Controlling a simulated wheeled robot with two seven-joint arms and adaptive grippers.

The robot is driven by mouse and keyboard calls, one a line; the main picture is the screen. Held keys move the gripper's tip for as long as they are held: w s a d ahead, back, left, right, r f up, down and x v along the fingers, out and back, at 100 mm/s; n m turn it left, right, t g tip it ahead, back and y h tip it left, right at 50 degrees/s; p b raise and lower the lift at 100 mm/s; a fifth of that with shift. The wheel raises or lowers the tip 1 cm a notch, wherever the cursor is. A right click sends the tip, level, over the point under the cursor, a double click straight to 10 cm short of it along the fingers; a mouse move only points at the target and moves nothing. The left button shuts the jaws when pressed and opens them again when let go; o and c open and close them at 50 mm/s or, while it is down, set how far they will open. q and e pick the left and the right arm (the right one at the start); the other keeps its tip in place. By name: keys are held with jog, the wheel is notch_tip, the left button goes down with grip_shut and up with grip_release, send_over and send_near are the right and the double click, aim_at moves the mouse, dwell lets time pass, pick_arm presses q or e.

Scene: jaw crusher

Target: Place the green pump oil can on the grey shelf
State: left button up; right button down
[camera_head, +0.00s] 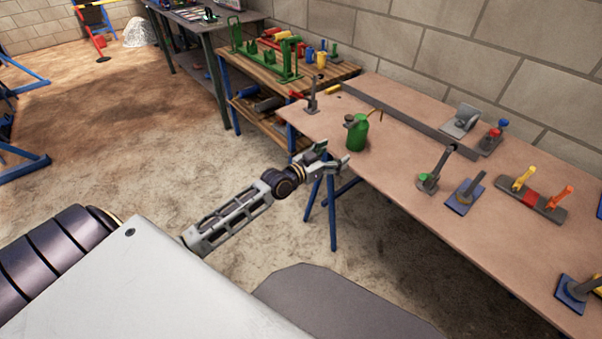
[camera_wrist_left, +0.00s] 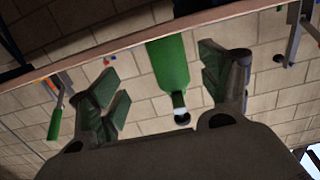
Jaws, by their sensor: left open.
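The green pump oil can (camera_head: 357,134) stands upright on the brown table (camera_head: 408,150), near its left edge. My left gripper (camera_head: 334,157) is open and empty just short of that edge, with its fingers pointing toward the can. In the left wrist view the can (camera_wrist_left: 170,65) appears upside down between the two spread fingers (camera_wrist_left: 168,85), with clear space on both sides. A grey bench or shelf unit (camera_head: 206,24) stands at the back left; I cannot tell whether this is the grey shelf named. My right gripper is not in view.
A wooden bench (camera_head: 325,73) with a green frame and small coloured cans stands beyond the table. A grey bar (camera_head: 410,122) lies along the table behind the can. Several levers on plates occupy its right part. A block wall (camera_head: 450,50) runs behind.

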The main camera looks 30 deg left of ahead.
pick_arm(q)
jog(key=s+d+f+g+y, duration=0.1)
jog(key=s+f+g, duration=0.2)
jog(key=s+f, duration=0.55)
jog(key=s+d+f+n+g+y, duration=0.15)
jog(key=s+f+g, duration=0.35)
jog(key=f, duration=0.7)
jog(key=s+d+f+m+g+y, duration=0.1)
jog(key=s+d+f+g, duration=0.1)
jog(key=s+f, duration=0.75)
jog(key=s+f+n+g+y, duration=0.1)
jog(key=s+f+g, duration=0.3)
jog(key=s+f, duration=0.4)
jog(key=s, duration=0.2)
jog(key=shift+s+d+y, duration=0.2)
jog(key=shift+s+y, duration=0.15)
jog(key=shift+o, duration=0.6)
jog(key=shift+w, duration=0.15)
